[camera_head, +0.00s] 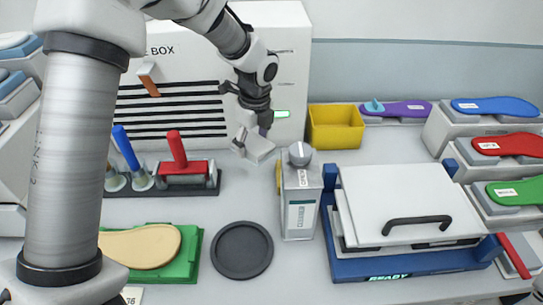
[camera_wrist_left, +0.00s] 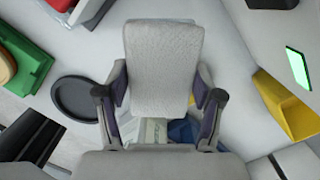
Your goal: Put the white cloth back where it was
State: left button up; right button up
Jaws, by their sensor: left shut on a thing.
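My left gripper (camera_head: 258,133) is shut on the white cloth (camera_head: 258,148). It holds the cloth in front of the white box, just behind and left of the cleaner can (camera_head: 300,205). In the left wrist view the cloth (camera_wrist_left: 163,65) is a pale, rounded textured pad between the two dark finger pads, and it hides what lies behind it. Whether the cloth touches the table is hard to tell. My right gripper is not in view.
A round black dish (camera_head: 242,250) lies left of the can. A yellow bin (camera_head: 336,127) stands behind it. A blue press with a white lid (camera_head: 410,205) is at right. A rack with red and blue tools (camera_head: 180,178) and a green tray (camera_head: 190,255) are at left.

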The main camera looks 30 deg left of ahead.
aim_at(248, 150)
pick_arm(q)
jog(key=s+f, duration=0.4)
jog(key=shift+s+f, duration=0.25)
jog(key=shift+s, duration=0.1)
jog(key=f, duration=0.1)
jog(key=w+f, duration=0.1)
jog(key=f, duration=0.1)
jog(key=w+f, duration=0.1)
jog(key=shift+w+f+p, duration=0.15)
jog(key=shift+f+p, duration=0.15)
jog(key=shift+p, duration=0.1)
jog(key=shift+c, duration=0.5)
jog(key=shift+s+r, duration=0.25)
jog(key=shift+s, duration=0.25)
jog(key=shift+w+f, duration=0.1)
jog(key=shift+f, duration=0.1)
jog(key=o, duration=1.2)
jog(key=shift+w, duration=0.2)
jog(key=shift+w+f, duration=0.1)
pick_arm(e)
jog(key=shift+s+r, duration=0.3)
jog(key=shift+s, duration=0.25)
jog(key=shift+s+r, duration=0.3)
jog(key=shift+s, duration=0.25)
pick_arm(q)
jog(key=shift+s+r, duration=0.2)
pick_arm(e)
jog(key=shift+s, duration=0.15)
